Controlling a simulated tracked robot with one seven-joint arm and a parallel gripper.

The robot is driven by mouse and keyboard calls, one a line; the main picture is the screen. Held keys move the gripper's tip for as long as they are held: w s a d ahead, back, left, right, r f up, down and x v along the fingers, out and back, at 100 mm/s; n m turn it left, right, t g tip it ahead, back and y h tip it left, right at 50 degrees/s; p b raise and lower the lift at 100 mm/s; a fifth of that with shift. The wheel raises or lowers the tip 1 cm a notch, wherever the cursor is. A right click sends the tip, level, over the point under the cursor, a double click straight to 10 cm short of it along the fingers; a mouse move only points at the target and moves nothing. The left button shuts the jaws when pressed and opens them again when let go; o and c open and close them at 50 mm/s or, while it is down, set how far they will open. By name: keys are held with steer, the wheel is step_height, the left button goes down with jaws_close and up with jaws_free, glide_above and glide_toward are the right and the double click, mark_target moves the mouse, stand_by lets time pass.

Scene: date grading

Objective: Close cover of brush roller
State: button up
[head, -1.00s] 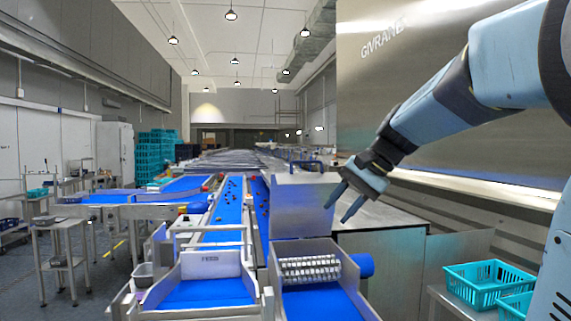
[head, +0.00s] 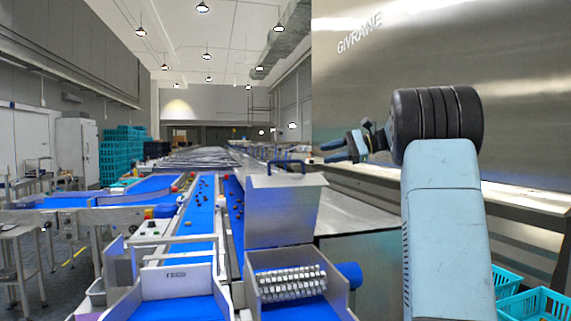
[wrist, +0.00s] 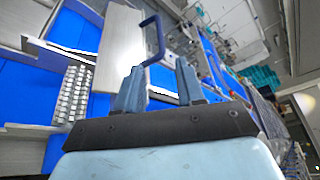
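The metal cover (head: 282,212) stands raised and open behind the brush roller (head: 292,284), which lies exposed with pale bristle rows over a blue belt. A blue handle (head: 286,164) sits along the cover's top edge. My gripper (head: 325,152) is to the right of the handle, at about its height, fingers pointing left. In the wrist view my gripper (wrist: 160,82) has its two fingers spread with nothing held. The handle (wrist: 153,38) shows just beyond the fingertips, apart from them. The cover (wrist: 121,42) and roller (wrist: 75,95) show to the left.
A blue motor end (head: 350,273) sticks out right of the roller housing. A large steel machine (head: 440,60) stands behind my arm. Teal crates (head: 540,303) are at lower right. Air right of the cover is free.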

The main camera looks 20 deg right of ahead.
mark_target(294, 161)
steer(key=x, duration=1.4)
steer(key=shift+s+r, duration=0.1)
steer(key=shift+s, duration=0.05)
jaws_close()
